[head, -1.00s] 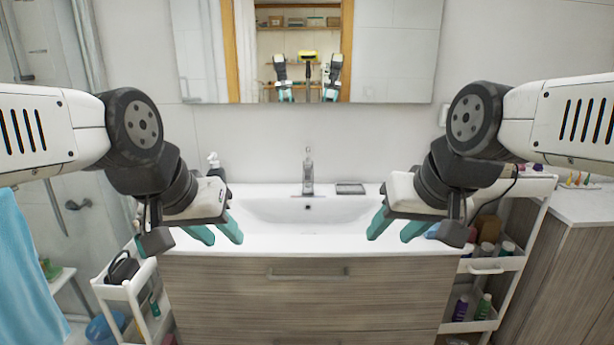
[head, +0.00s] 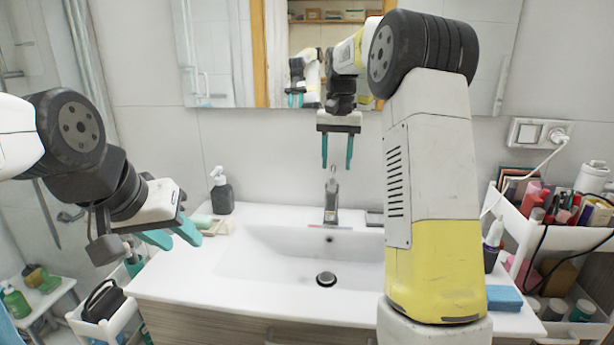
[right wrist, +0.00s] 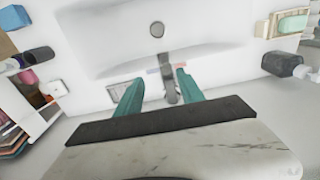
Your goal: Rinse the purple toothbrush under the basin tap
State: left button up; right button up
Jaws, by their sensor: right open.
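The basin tap (head: 331,203) stands upright behind the white basin (head: 255,262); it also shows in the right wrist view (right wrist: 168,82). My right gripper (head: 337,165) is open and points down above the tap. In the right wrist view its teal fingers (right wrist: 160,80) are apart, with the tap showing between them. My left gripper (head: 181,240) is open and empty over the counter's left end. No running water is visible.
A dark soap dispenser (head: 222,194) and a soap dish (head: 210,223) stand left of the basin. A blue sponge (head: 504,298) lies at the right. A crowded cart (head: 525,235) stands beyond, near a plugged cord. The basin has a dark drain (head: 326,279).

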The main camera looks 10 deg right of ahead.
aim_at(331, 189)
jog(key=shift+w+a+f, duration=0.2)
jog(key=shift+w+f, duration=0.15)
jog(key=shift+w, duration=0.25)
jog(key=shift+w+a+f, duration=0.15)
jog(key=shift+w+f, duration=0.15)
jog(key=shift+w, duration=0.3)
notch_tip(331, 189, down, 8)
jog(key=shift+r, duration=0.25)
grip_shut()
dwell(0.4)
